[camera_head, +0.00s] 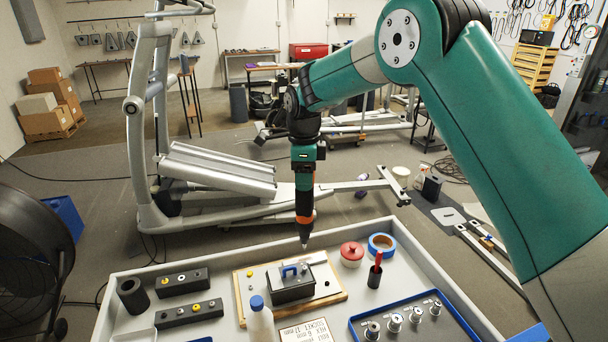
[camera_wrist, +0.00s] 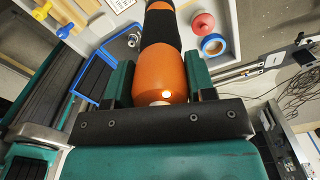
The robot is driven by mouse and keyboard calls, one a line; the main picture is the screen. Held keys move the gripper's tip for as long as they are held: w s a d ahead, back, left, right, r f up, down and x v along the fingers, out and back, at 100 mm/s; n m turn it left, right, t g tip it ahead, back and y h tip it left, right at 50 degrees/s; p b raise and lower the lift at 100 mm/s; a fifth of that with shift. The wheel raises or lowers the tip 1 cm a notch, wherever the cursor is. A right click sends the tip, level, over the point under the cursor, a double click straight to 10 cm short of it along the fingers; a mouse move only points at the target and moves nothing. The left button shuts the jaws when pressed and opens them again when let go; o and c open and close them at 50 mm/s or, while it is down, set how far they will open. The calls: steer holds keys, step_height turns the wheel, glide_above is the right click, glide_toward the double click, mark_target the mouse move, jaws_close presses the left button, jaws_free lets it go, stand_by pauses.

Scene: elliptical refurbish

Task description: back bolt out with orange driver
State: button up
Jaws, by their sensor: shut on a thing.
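My gripper (camera_head: 304,182) is shut on the orange driver (camera_head: 304,218), which points down with its dark tip above the bench tray. In the wrist view the driver's orange and black body (camera_wrist: 162,62) lies between my teal fingers. Below and in front of the tip, a wooden board (camera_head: 241,300) carries a dark box-like fixture (camera_head: 291,289) with a blue clamp-like part (camera_head: 290,270) on top. The driver tip is apart from the fixture, above its back edge. I cannot make out the back bolt clearly.
The grey tray (camera_head: 390,223) also holds a red-lidded pot (camera_head: 352,252), blue tape (camera_head: 382,244), a red-handled tool in a dark cup (camera_head: 376,272), a blue-capped bottle (camera_head: 259,318), socket blocks (camera_head: 182,283) and a blue-edged socket tray (camera_head: 440,325). An elliptical trainer (camera_head: 215,170) stands behind.

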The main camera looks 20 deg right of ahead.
mark_target(304, 198)
steer(key=shift+f+b, duration=2)
steer(key=shift+f, duration=1.3)
